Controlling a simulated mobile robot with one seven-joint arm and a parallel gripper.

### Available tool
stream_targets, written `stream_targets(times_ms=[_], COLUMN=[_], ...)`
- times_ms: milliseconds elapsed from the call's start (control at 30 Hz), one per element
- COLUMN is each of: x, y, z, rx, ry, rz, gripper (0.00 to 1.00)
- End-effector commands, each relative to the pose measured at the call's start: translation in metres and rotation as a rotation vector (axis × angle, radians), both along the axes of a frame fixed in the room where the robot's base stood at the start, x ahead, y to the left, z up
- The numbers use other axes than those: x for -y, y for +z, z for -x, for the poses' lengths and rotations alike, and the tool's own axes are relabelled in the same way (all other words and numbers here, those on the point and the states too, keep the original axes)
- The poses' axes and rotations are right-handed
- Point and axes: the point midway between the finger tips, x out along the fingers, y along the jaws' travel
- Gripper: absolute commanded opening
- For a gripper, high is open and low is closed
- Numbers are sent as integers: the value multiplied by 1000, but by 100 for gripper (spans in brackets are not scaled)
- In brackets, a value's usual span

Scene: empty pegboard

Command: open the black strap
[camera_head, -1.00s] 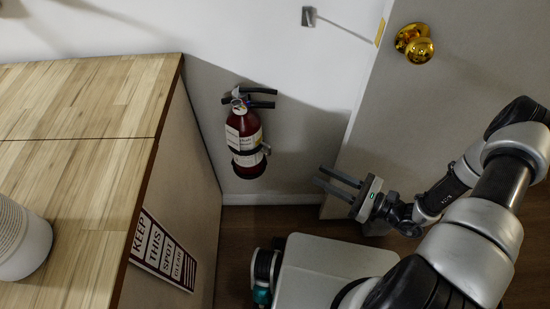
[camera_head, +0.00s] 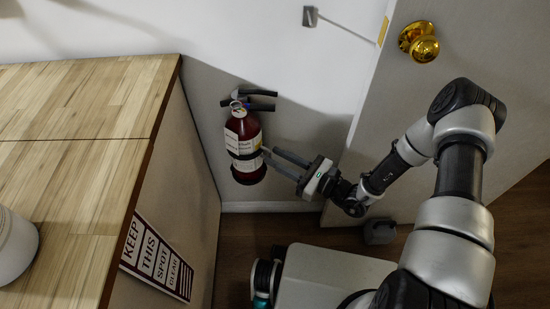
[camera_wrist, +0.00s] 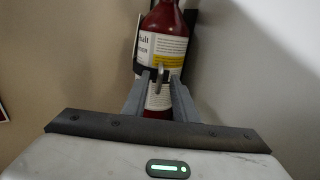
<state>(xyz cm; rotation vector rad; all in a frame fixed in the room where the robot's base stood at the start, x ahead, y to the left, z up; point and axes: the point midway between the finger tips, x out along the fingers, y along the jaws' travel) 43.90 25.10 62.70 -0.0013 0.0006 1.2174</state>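The black strap (camera_head: 244,155) runs around the lower body of the dark red fire extinguisher (camera_head: 240,130), which hangs upright on the wall. A small metal latch (camera_wrist: 162,74) sits on the strap's front. My gripper (camera_head: 272,158) is open and points at the strap's right side. In the wrist view my gripper's fingers (camera_wrist: 161,76) stand apart, one on each side of the latch. I cannot tell whether they touch it.
A wooden-topped cabinet (camera_head: 150,120) stands at the left, with a sign (camera_head: 157,258) on its side. A door (camera_head: 470,60) with a brass knob (camera_head: 418,42) is at the right. A small dark block (camera_head: 380,232) lies on the floor by the door.

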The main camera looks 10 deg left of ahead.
Motion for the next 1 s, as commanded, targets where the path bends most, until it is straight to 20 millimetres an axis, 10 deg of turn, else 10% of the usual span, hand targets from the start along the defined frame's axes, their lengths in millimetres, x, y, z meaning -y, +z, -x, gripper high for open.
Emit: stream_targets(times_ms=[433, 600, 1000], x=[-12, -11, -11], y=[1, 1, 0], z=[-4, -4, -4], rx=[0, 0, 0], ry=[0, 0, 0], rz=[-1, -1, -1], gripper=[26, 0, 0])
